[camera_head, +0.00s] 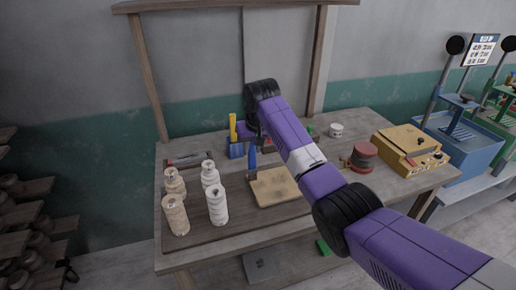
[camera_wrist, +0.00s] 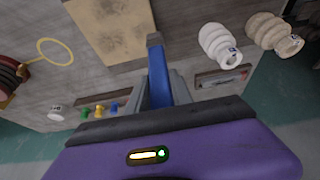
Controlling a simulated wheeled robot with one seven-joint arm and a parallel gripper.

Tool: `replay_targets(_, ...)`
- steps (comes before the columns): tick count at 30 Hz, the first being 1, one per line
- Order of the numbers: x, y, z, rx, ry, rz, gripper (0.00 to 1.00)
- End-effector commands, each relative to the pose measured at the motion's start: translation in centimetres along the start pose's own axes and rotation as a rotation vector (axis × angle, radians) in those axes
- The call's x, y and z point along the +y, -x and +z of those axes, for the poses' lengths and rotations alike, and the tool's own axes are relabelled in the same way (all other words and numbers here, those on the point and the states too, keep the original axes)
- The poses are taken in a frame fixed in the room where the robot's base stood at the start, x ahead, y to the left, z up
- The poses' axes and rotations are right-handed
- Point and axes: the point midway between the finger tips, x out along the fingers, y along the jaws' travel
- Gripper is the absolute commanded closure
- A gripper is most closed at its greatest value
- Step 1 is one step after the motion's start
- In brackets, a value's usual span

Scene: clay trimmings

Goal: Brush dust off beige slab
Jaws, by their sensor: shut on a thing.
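The beige slab (camera_head: 275,186) lies flat on the wooden table, with darker specks on its top. It also shows in the wrist view (camera_wrist: 108,30). My gripper (camera_head: 251,146) is above the table behind the slab's back left corner. It is shut on a blue tool (camera_head: 252,161), seemingly the brush, which points down. In the wrist view the blue tool (camera_wrist: 158,72) extends from between the grey fingers toward the slab's edge. Its tip is close to the slab; I cannot tell whether it touches. My arm partly covers the area behind the slab.
Several pale ribbed spools (camera_head: 216,205) stand left of the slab. A red spool (camera_head: 363,157), a white cup (camera_head: 336,130) and a yellow box (camera_head: 408,150) are at the right.

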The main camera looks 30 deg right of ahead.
Motion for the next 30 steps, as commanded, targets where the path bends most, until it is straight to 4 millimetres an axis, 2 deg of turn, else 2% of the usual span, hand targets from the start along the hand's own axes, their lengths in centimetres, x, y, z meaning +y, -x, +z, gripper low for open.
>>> replay_targets(15,-0.2,4.0,-2.4,0.003,0.002,-0.001,1.0)
replay_targets(30,-0.2,4.2,-2.5,0.003,0.002,0.0,1.0)
